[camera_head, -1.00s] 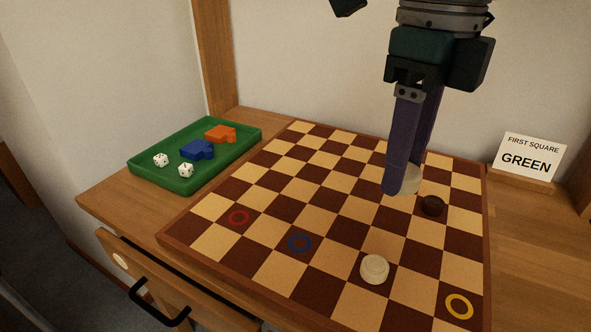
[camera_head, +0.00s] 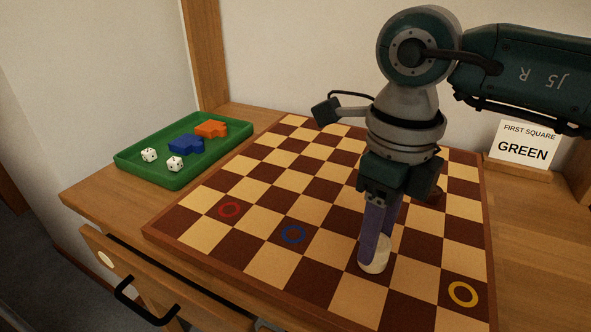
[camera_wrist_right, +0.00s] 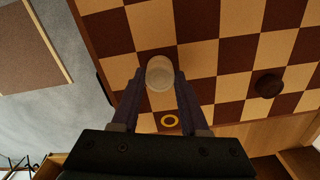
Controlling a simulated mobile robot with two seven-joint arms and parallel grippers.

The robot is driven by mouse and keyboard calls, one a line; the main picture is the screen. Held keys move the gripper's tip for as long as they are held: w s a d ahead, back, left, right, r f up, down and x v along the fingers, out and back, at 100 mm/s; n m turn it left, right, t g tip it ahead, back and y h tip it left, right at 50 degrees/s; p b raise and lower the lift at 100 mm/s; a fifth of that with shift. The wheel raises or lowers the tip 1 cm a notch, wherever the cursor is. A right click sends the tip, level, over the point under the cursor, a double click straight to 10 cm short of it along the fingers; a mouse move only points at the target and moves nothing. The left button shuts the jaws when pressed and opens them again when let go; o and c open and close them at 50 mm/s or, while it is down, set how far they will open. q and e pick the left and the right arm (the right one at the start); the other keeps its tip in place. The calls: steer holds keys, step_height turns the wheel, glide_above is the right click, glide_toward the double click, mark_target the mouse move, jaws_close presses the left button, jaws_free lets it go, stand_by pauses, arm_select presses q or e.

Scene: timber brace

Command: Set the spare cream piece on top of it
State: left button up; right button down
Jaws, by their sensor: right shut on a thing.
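My right gripper (camera_head: 374,258) is shut on the spare cream piece (camera_head: 383,246), a round pale disc. It is low over the board, at the cream piece (camera_head: 374,267) standing near the front edge. The two pieces overlap in the head view, and the fingers hide part of them. I cannot tell whether they touch. In the right wrist view, the held cream piece (camera_wrist_right: 159,70) sits between the fingertips and covers most of what lies below it. My left gripper is not in view.
A dark piece (camera_wrist_right: 267,85) stands farther back. A green tray (camera_head: 135,172) is at left; a GREEN sign (camera_head: 524,143) stands at back right.

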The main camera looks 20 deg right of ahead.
steer(key=c, duration=0.9)
jaws_free()
steer(key=shift+f, duration=0.15)
steer(key=o, duration=0.5)
